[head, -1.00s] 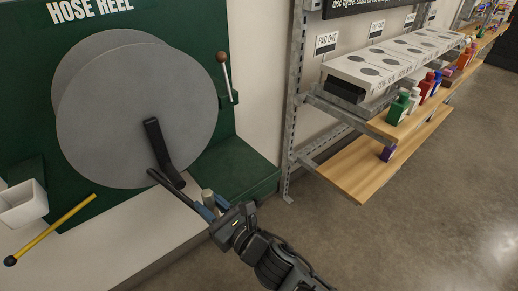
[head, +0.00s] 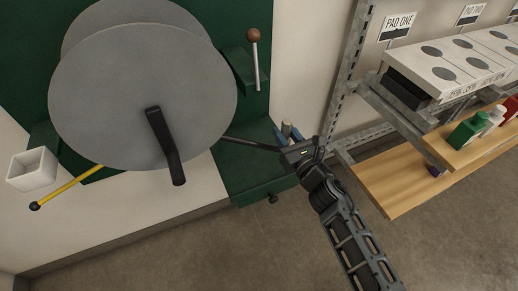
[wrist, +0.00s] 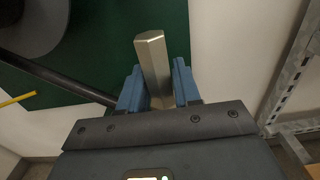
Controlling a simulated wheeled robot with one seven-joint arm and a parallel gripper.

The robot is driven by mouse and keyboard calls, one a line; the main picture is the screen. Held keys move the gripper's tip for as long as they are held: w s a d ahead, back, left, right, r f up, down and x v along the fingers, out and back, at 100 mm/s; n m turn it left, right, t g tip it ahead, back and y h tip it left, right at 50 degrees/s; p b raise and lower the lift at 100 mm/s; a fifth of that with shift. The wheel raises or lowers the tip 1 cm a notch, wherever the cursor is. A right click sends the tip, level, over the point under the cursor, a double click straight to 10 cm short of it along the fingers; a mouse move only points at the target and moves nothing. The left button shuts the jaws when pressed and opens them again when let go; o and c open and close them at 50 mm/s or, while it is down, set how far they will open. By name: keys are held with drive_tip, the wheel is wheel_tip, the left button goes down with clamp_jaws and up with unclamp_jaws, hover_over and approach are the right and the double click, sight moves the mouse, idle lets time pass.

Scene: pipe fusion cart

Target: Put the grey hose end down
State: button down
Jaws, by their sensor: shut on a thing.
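The grey hose end (wrist: 153,58) is a six-sided metal fitting, upright between the blue fingers of my gripper (wrist: 157,88) in the wrist view. The fingers are closed on it from both sides. In the head view my gripper (head: 290,133) is to the right of the reel, in front of the green base's right part. The dark hose (head: 248,143) stretches from the reel's lower right to my gripper. The hose reel (head: 140,90) has large grey discs and a black crank (head: 164,140). Whether the hose end touches anything is hidden.
A yellow rod (head: 68,187) and white bin (head: 33,170) are at the left. A brown-knobbed lever (head: 255,60) stands right of the reel. The metal rack with wooden shelves (head: 410,185) is close at the right. Bare floor lies in front.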

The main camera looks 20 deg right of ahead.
drive_tip(key=shift+w+a+f+b, duration=0.95)
drive_tip(key=shift+f+b, duration=0.55)
drive_tip(key=shift+b, duration=0.35)
drive_tip(key=shift+w+a+f+b, duration=1)
drive_tip(key=shift+f+b, duration=0.45)
drive_tip(key=shift+b, duration=0.45)
drive_tip(key=shift+w+a+f+b, duration=0.95)
drive_tip(key=shift+f+b, duration=0.55)
drive_tip(key=shift+b, duration=0.35)
drive_tip(key=shift+f, duration=0.1)
drive_tip(key=shift+f, duration=0.15)
drive_tip(key=c, duration=0.8)
unclamp_jaws()
